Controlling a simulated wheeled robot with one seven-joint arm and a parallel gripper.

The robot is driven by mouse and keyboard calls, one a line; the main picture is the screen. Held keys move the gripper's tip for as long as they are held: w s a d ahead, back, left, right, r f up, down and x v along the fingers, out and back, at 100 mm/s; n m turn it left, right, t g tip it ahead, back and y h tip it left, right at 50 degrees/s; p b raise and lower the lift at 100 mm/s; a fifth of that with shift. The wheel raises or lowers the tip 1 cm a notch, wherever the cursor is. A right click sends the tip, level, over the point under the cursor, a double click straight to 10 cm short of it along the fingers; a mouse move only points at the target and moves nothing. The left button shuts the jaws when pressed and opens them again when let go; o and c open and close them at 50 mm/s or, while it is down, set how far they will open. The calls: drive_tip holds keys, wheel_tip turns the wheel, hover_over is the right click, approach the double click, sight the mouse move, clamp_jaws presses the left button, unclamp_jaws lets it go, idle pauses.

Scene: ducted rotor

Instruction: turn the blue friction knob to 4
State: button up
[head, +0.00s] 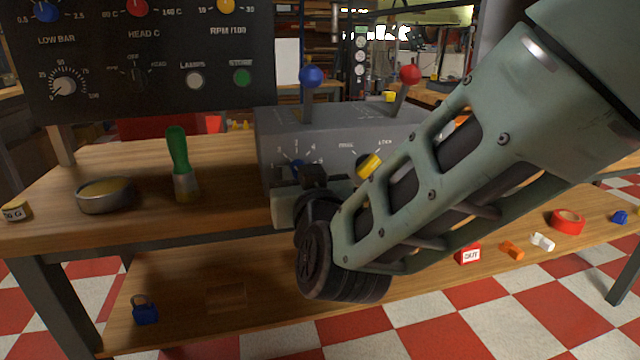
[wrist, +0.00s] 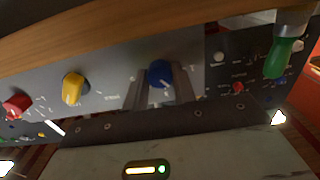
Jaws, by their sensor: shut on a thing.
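The blue friction knob (wrist: 159,74) is on the front face of the grey control box (head: 268,125). My gripper (wrist: 160,82) is shut on it, one finger on each side, in the wrist view. In the head view a little of the blue knob (head: 297,165) shows just above my gripper (head: 312,176), with white scale marks around it. The scale figures are too small to read with certainty. A pale mark shows on the knob in the wrist view, but I cannot tell which figure it points at.
A yellow knob (head: 369,166) is to the right on the same face. Blue (head: 311,76) and red (head: 410,75) ball levers rise from the box top. A green-handled brush (head: 178,155) and a round tin (head: 105,195) stand on the bench to the left. My forearm covers the right side.

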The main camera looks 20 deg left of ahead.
drive_tip(key=m+b, duration=0.5)
drive_tip(key=m, duration=0.2)
drive_tip(key=shift+f, duration=0.15)
drive_tip(key=m+b, duration=0.3)
drive_tip(key=m, duration=0.1)
drive_tip(key=shift+m, duration=0.4)
drive_tip(key=shift+m+b, duration=0.95)
drive_tip(key=shift+m, duration=0.35)
drive_tip(key=o, duration=1)
drive_tip(key=shift+r, duration=0.2)
drive_tip(key=p+v, duration=0.3)
drive_tip(key=v, duration=1.4)
drive_tip(key=shift+s+d, duration=0.15)
drive_tip(key=shift+d, duration=0.05)
drive_tip(key=shift+f, duration=0.1)
